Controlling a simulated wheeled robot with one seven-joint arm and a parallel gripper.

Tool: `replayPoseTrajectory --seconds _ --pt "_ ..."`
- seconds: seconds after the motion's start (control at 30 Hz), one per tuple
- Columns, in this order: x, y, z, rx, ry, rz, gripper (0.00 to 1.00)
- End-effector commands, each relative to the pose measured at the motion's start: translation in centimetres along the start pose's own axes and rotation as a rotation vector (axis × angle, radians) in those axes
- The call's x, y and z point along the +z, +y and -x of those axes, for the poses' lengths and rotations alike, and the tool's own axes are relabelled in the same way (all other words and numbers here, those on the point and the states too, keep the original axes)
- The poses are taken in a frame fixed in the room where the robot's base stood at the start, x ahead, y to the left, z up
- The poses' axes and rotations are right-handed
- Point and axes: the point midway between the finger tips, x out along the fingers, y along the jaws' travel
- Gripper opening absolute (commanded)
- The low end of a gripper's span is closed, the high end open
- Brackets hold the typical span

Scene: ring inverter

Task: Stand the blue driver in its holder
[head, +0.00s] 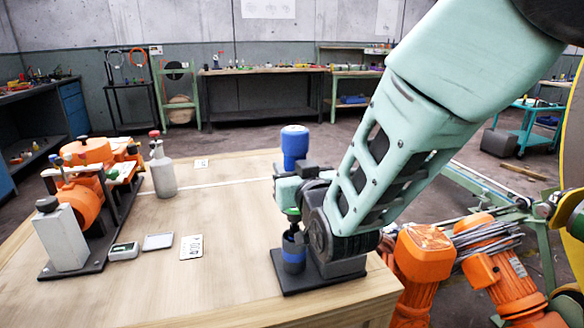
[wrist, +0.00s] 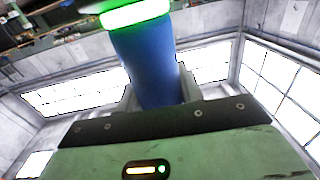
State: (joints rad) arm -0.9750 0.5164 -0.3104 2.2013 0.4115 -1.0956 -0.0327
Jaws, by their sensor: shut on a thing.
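The blue driver (head: 294,142) stands upright in my gripper (head: 290,188), its thick blue end up. In the wrist view the blue driver (wrist: 146,62) runs between the two fingers, with a bright green band (wrist: 135,12) around it. My gripper is shut on it. Below the fingers a green part shows, directly above a dark holder with a blue band (head: 293,256) on a black base plate (head: 318,283). The fingers and arm hide part of the driver. I cannot tell whether its lower tip is inside the holder.
The wooden table (head: 170,270) is clear in front. A grey bottle with a red top (head: 162,170) stands left, beside an orange machine (head: 88,190) on a dark plate. Small cards and a meter (head: 124,251) lie near it. Orange machinery (head: 425,262) stands right of the table.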

Motion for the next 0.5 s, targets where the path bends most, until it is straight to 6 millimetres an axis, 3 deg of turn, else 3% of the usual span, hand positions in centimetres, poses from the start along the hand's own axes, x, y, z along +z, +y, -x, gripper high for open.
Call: replayPoseTrajectory --seconds 0.5 --pt "5.3 0.0 -0.1 0.001 0.004 -0.001 0.04"
